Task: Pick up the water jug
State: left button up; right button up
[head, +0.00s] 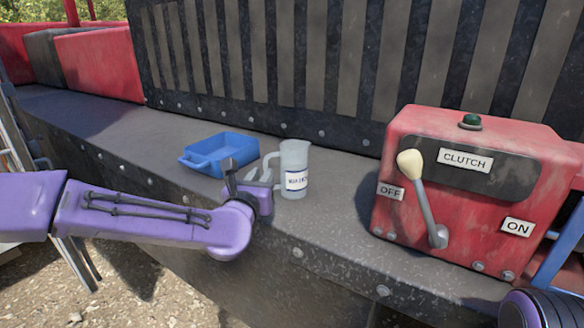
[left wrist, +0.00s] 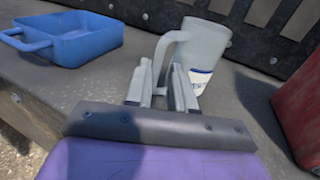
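The water jug (head: 294,170) is a pale, translucent pitcher with a white and blue label. It stands upright on the grey ledge, its handle on the left side, facing my left gripper. My left gripper (head: 262,177) is at the handle, low over the ledge. In the left wrist view, the two fingers of the left gripper (left wrist: 164,85) are apart, with the handle of the jug (left wrist: 208,48) just ahead of and partly between them. I cannot tell whether they touch it. My right gripper is not in view.
A blue tray (head: 188,162) with a handle sits on the ledge (head: 335,225) left of the jug. A red clutch box (head: 390,225) with a lever stands to the right. A dark ribbed wall (head: 310,115) rises behind. The ledge between jug and box is clear.

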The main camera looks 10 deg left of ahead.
aim_at(265, 169)
pick_arm(q)
jog(key=shift+w+r, duration=0.25)
jog(key=w+p, duration=0.2)
jog(key=shift+w+a+p, duration=0.2)
jog(key=shift+w+p, duration=0.05)
jog(key=shift+p, duration=0.15)
jog(key=shift+w+f, duration=0.2)
jog(key=shift+w, duration=0.4)
jog(key=shift+w+f, duration=0.15)
jog(key=shift+w, duration=0.45)
jog(key=shift+f, duration=0.1)
jog(key=shift+s, duration=0.2)
grip_shut()
jog(key=shift+w, duration=0.1)
jog(key=shift+r, duration=0.2)
